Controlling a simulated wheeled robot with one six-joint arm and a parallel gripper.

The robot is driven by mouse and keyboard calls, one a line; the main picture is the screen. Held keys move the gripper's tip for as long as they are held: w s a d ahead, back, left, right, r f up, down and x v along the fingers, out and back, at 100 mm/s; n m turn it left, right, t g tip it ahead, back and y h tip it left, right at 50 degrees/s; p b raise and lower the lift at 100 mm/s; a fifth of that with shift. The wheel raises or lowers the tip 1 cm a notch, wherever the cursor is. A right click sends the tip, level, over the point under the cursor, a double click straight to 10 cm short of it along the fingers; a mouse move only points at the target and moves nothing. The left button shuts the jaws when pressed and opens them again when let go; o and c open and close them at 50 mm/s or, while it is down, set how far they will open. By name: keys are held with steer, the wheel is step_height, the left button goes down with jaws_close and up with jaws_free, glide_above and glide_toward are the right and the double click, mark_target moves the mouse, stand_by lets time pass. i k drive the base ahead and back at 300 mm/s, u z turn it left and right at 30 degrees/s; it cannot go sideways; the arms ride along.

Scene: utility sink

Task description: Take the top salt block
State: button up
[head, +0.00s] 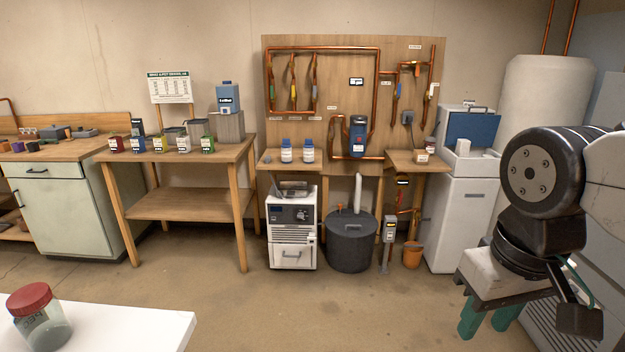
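At the right, a white cabinet (461,220) stands against the wall with a raised blue panel (472,130) at its top. A small white block-like shape (491,156) shows at the cabinet's top right; I cannot tell whether it is a salt block. No stack of salt blocks can be made out clearly. My gripper (487,322) is in the lower right, in front of the cabinet and well apart from it. Its teal fingers point down with a gap between them. It is open, and nothing shows between the fingers.
A white tabletop (130,326) with a red-lidded jar (40,315) is at the near left. A wooden bench (185,152) with several small tins stands at the back left. A dark round tub (348,246) and an orange bucket (412,255) stand on the floor. The middle floor is clear.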

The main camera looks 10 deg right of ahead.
mark_target(463, 146)
steer(key=z, duration=0.25)
steer(key=i, duration=1.95)
steer(key=z, duration=0.65)
steer(key=i, duration=2)
steer(key=z, duration=0.15)
